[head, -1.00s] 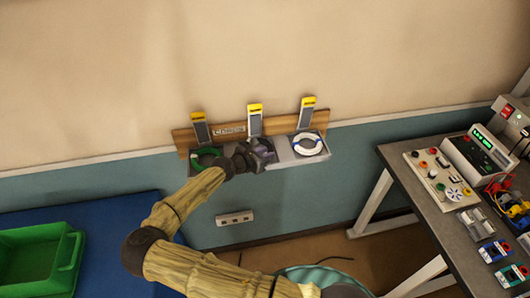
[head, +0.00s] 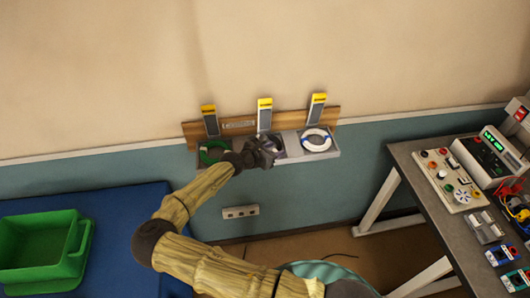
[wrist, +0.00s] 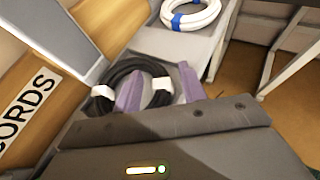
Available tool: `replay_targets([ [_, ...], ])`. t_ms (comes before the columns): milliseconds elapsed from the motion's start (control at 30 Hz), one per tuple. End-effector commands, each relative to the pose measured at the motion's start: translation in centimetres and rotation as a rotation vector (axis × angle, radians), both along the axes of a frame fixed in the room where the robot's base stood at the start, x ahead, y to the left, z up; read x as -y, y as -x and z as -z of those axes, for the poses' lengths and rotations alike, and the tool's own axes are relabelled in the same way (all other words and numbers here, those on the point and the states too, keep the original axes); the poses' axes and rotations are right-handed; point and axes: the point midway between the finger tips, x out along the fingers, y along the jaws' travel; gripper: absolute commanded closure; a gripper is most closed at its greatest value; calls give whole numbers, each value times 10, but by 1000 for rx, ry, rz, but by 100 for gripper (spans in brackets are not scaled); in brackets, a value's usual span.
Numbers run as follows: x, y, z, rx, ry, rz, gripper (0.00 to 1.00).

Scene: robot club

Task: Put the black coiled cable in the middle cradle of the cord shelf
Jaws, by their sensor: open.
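The black coiled cable (wrist: 122,68) lies in the middle cradle of the cord shelf (head: 290,122), with white ties showing in the wrist view. In the head view, part of the dark coil (head: 280,147) shows just right of my gripper (head: 264,151), which hides the rest. In the wrist view, my gripper (wrist: 160,80) is open, its two purple fingers apart over the coil. The near finger overlaps the coil in the picture; I cannot tell whether they touch. The gripper body hides the coil's near side.
A green coil (head: 213,153) lies in the left cradle and a white coil with blue ties (head: 316,140) in the right one. Yellow-topped uprights stand along the shelf. A green bin (head: 40,248) sits at left. A workbench (head: 410,160) with instruments stands at right.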

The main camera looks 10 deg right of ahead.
Motion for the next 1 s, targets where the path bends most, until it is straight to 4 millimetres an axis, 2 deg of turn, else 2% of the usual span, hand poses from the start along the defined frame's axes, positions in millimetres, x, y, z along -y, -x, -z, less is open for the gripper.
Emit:
replay_targets([
  [233, -27, 19, -11, 0, -2, -3, 59],
  [600, -77, 57, -41, 0, -1, -1, 59],
  [767, -86, 65, -48, 0, 0, 1, 59],
  [1000, -87, 66, -50, 0, 1, 2, 59],
])
